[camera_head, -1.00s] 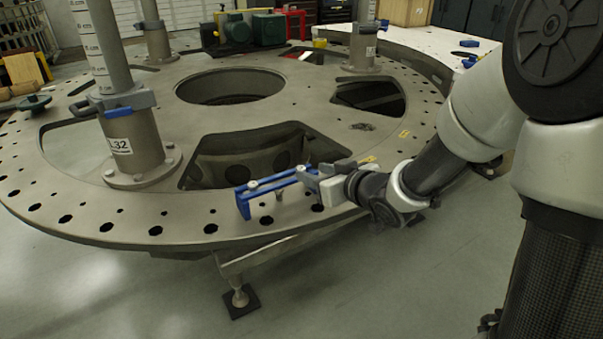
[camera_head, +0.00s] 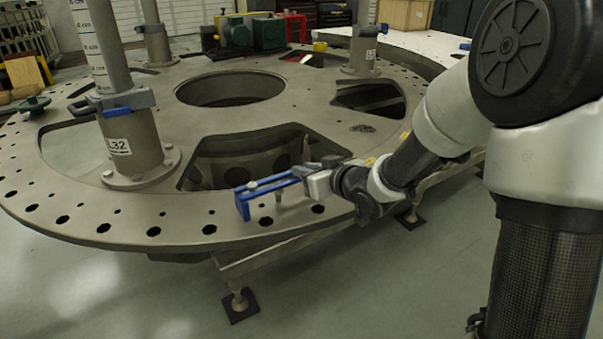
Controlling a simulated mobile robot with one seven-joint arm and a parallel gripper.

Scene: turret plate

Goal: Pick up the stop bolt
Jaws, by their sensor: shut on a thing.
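My gripper (camera_head: 318,182) is low over the near rim of the large grey turret plate (camera_head: 185,215). A long blue bracket-like part (camera_head: 268,186) reaches left from its grey body, its end bent down close to the plate. A small grey pin (camera_head: 278,197), which looks like the stop bolt, shows just under the blue part. A small round head shows on top of the blue part near its left end. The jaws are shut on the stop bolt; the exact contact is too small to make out. I cannot tell whether the bolt touches the plate.
A post with a grey clamp and an L32 label (camera_head: 135,145) stands on the plate to the left. Another post (camera_head: 363,45) stands at the back right. The plate has several rim holes and large cutouts. The floor (camera_head: 330,290) in front is clear.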

